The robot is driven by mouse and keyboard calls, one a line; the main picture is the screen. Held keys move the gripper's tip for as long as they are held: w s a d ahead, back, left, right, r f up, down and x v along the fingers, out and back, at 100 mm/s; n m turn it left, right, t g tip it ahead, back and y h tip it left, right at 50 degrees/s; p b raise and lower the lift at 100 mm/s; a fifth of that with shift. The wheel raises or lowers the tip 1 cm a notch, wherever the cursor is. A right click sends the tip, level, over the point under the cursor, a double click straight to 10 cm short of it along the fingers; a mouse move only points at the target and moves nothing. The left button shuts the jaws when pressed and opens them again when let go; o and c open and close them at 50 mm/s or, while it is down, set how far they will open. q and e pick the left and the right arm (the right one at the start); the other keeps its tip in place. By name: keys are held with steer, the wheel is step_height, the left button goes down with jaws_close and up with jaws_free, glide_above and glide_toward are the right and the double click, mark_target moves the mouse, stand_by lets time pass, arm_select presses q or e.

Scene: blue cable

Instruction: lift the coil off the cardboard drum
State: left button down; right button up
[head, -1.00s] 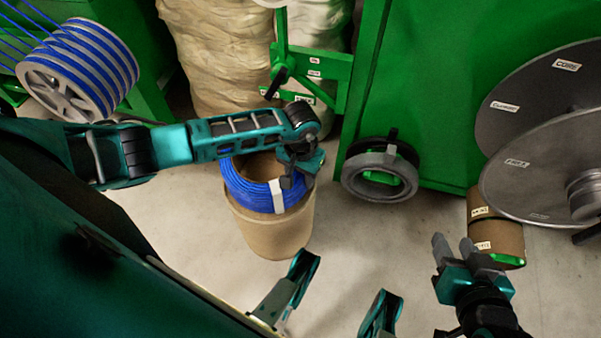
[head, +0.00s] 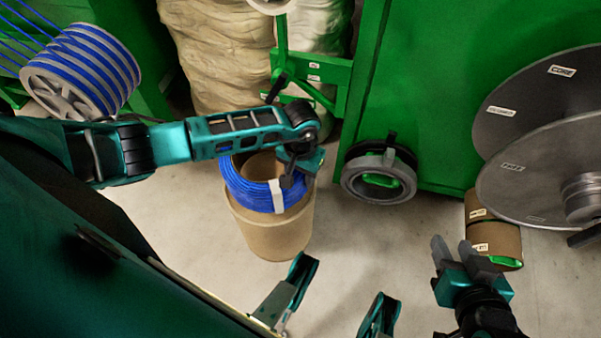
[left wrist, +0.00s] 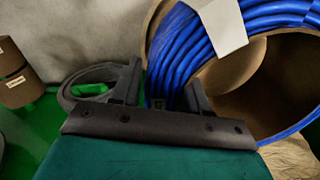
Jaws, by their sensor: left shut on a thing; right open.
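The blue cable coil (head: 252,195) sits around the top of the cardboard drum (head: 272,239), with a white band (head: 277,196) on its near right side. The drum stands upright on the floor and is open at the top. My left gripper (head: 290,180) is at the coil's right side, shut on the coil. In the left wrist view the coil (left wrist: 181,45) passes between the fingers (left wrist: 163,92), close to the white band (left wrist: 221,26). The exact contact is partly hidden. My right gripper (head: 454,251) is open and empty, low at the right, well away from the drum.
A grey ring (head: 378,178) leans on the green cabinet (head: 440,100) right of the drum. Large grey discs (head: 540,165) and small brown drums (head: 494,239) are at the right. A blue cable reel (head: 82,72) is at the upper left.

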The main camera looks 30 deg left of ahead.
arm_select(q)
steer(key=shift+r+p, duration=1.4)
steer(key=shift+r, duration=0.7)
